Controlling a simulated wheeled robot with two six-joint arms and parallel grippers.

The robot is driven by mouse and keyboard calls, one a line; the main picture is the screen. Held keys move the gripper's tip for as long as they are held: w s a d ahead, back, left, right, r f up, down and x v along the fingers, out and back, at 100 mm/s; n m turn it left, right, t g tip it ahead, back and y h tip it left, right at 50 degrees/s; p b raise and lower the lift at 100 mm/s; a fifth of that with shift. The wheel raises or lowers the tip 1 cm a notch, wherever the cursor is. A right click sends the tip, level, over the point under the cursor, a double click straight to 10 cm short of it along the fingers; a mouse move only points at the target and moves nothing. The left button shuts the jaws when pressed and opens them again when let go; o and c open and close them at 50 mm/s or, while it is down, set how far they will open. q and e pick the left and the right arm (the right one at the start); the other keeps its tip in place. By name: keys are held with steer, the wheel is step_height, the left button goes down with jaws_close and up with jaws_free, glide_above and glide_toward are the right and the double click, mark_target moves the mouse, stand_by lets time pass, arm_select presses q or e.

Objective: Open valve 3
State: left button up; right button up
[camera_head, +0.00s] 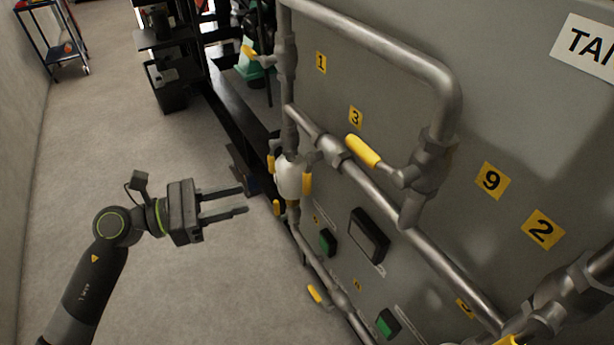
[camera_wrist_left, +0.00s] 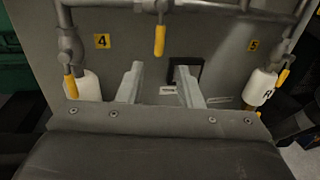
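The label 3 (camera_head: 355,116) is a yellow plate on the grey tank panel. Just below it, a yellow valve lever (camera_head: 362,151) points up and left from a metal valve body on the pipework. My left gripper (camera_head: 246,200) is open and empty, to the left of the panel and apart from the lever. In the left wrist view, its two fingers (camera_wrist_left: 160,84) are spread towards a panel with the labels 4 (camera_wrist_left: 102,41) and 5 (camera_wrist_left: 252,45). A yellow handle (camera_wrist_left: 159,40) hangs between those labels; I cannot tell which valve it belongs to. My right gripper is not in view.
Metal pipes (camera_head: 400,218) stand out from the panel. Other yellow handles (camera_head: 307,183) sit near a white filter bowl (camera_head: 288,177). Labels 1 (camera_head: 321,62), 9 (camera_head: 492,181) and 2 (camera_head: 542,230) are on the panel. The floor (camera_head: 150,140) around my left gripper is clear.

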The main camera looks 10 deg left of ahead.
mark_target(307, 195)
arm_select(q)
steer(key=p+x, duration=0.5)
steer(key=x, duration=0.9)
steer(key=shift+d, duration=0.2)
jaws_close()
